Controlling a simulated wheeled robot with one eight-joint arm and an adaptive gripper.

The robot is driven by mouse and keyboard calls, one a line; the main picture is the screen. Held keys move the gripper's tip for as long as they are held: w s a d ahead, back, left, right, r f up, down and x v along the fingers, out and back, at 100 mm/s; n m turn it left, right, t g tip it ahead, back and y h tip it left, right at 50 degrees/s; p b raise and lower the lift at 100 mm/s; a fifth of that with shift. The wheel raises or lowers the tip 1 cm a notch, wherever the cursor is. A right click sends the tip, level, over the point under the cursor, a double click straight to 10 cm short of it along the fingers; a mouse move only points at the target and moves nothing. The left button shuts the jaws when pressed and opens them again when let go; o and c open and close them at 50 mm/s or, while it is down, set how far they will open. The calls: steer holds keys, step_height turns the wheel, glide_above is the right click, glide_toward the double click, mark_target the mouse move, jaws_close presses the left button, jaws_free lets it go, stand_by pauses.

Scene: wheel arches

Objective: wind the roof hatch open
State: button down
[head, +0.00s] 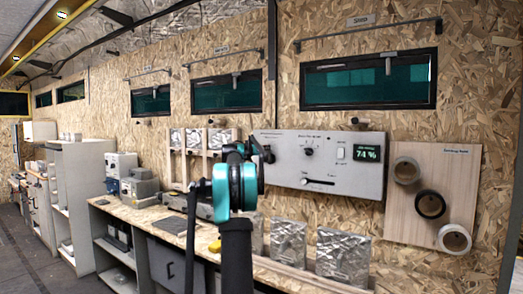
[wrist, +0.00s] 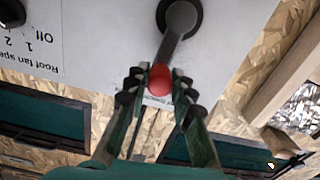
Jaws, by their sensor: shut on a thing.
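A crank (wrist: 178,35) with a grey arm and a red ball knob (wrist: 159,86) sticks out from a light grey control panel (wrist: 100,40) in the wrist view. My gripper (wrist: 158,78) has its two fingers closed on either side of the red knob. In the head view the panel (head: 345,150) is on the chipboard wall, and my gripper (head: 264,154) is at its left end, with my teal wrist hiding part of the area. The crank cannot be made out there. The hatch itself cannot be identified in either view.
The panel's display (head: 366,153) reads 74 %. A wooden board with tape rolls (head: 431,204) is at the right. A workbench (head: 120,208) with boxes and foil-wrapped packs (head: 343,256) runs below. Dark windows (head: 368,80) line the wall above. Floor (head: 40,265) is clear at left.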

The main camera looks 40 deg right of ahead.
steer(key=s+d+f+m, duration=0.2)
steer(key=s+f+m, duration=0.3)
steer(key=m, duration=1.1)
steer(key=shift+s+d+f+m, duration=0.15)
steer(key=shift+s+f+m, duration=0.2)
steer(key=shift+f, duration=0.3)
steer(key=shift+w, duration=0.1)
steer(key=c, duration=1.3)
jaws_free()
steer(key=v, duration=1.2)
steer(key=shift+f, duration=0.1)
